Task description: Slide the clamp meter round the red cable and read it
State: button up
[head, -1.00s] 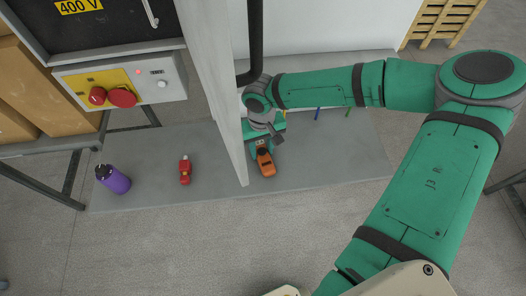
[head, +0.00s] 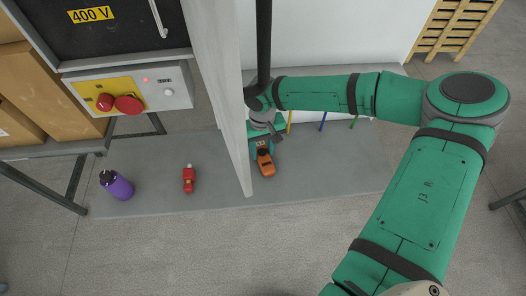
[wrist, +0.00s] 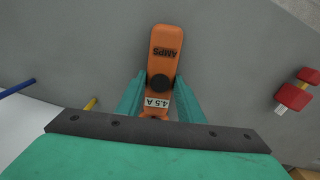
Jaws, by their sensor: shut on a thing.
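The orange clamp meter (head: 265,163) is low over the grey slab, just right of the pale upright post. My gripper (head: 262,146) is shut on it. In the wrist view the meter (wrist: 163,50) sits between the two green fingers of my gripper (wrist: 160,95). "AMPS" shows upside down on its body, and its white display reads 4.5 A, also upside down. The meter's jaw end is hidden by my gripper. I cannot make out the red cable in either view, so I cannot see whether the jaw is around it.
Yellow (head: 289,122), blue (head: 323,121) and green (head: 353,121) cables stand behind my arm. The post (head: 225,90) is close left of my gripper. A red item (head: 188,179) and a purple bottle (head: 116,185) stand left. The slab's right front is clear.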

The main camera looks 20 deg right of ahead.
aim_at(262, 152)
jog(key=shift+w, duration=0.1)
jog(key=o, duration=1.4)
notch_tip(262, 152, up, 11)
jog(key=shift+f, duration=0.1)
